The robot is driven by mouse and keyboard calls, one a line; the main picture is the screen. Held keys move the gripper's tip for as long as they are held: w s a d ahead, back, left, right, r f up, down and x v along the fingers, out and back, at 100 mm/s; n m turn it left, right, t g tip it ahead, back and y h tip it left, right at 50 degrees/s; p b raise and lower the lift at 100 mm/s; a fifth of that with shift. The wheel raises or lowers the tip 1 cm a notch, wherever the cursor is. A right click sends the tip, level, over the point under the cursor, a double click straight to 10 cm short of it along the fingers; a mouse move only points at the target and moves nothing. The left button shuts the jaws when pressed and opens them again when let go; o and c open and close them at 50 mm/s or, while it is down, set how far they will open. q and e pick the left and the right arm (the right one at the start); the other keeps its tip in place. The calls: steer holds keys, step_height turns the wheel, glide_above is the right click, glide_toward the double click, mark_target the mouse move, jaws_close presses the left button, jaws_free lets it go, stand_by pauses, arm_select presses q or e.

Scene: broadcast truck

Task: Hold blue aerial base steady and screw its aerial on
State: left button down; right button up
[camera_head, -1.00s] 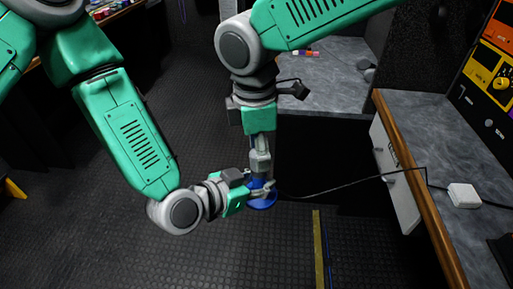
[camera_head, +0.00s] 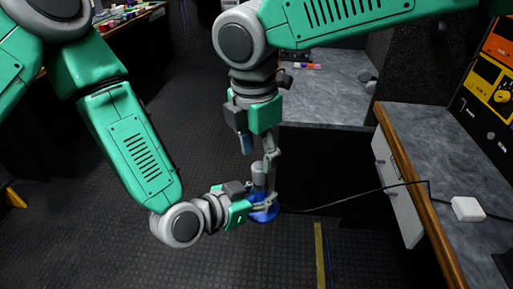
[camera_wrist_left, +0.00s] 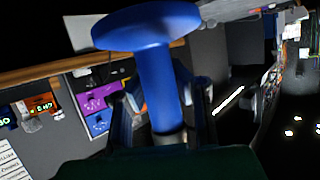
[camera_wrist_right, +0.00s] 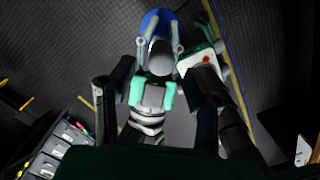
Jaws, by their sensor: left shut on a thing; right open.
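The blue aerial base (camera_head: 264,211) has a wide disc and a narrower shaft. My left gripper (camera_head: 262,203) is shut on it from the left, above the dark floor. In the left wrist view the blue disc and shaft (camera_wrist_left: 153,75) show large, with a grey ring at the shaft's end. A grey cylinder, seemingly the aerial (camera_head: 259,174), stands upright over the base; its joint is hidden by the fingers. My right gripper (camera_head: 258,150) is open just above it, fingers pointing down. The right wrist view shows the grey cylinder top (camera_wrist_right: 160,56) in front of the blue disc.
A black cable (camera_head: 350,197) runs right from near the base to a white box (camera_head: 467,208) on the wood-edged right counter (camera_head: 425,125). A grey worktop (camera_head: 325,95) stands behind. A yellow floor strip (camera_head: 320,255) lies to the right. The floor between has free room.

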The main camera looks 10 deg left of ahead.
mark_target(260, 179)
steer(key=f, duration=0.6)
steer(key=shift+w+d, duration=0.15)
steer(key=shift+d, duration=0.15)
steer(key=shift+a+f, duration=0.1)
steer(key=shift+f, duration=0.6)
jaws_close()
steer(key=m, duration=0.4)
steer(key=shift+w+m, duration=0.1)
steer(key=shift+m, duration=0.3)
steer(key=m, duration=0.3)
steer(key=shift+m, duration=0.4)
steer(key=shift+o, duration=0.6)
jaws_free()
